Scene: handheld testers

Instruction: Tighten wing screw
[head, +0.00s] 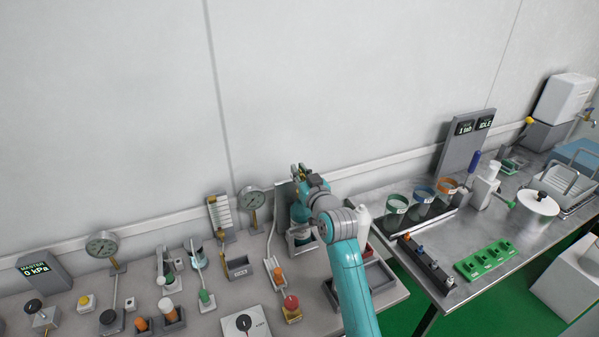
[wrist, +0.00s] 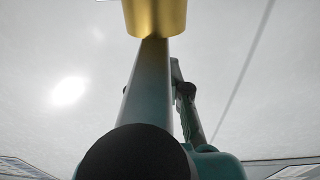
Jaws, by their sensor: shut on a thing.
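My gripper (head: 299,171) is at the back of the left bench, high against the white wall, at the end of my teal arm. It is shut on a brass-coloured piece (wrist: 155,16), which shows at the top edge of the wrist view and is cut off there. I cannot make out wings on this piece, so I cannot tell for sure that it is the wing screw. Below it in the wrist view, a teal-grey bar and a round black end fill the middle. My arm hides part of the bench behind the gripper.
A round gauge (head: 251,198) stands left of my gripper, with a grey bin (head: 239,267) nearer. A dark tray (head: 374,279) lies right of my arm. A second bench (head: 458,312) holds coloured-rim cups, a green rack (head: 486,260) and a pot. A gap separates the benches.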

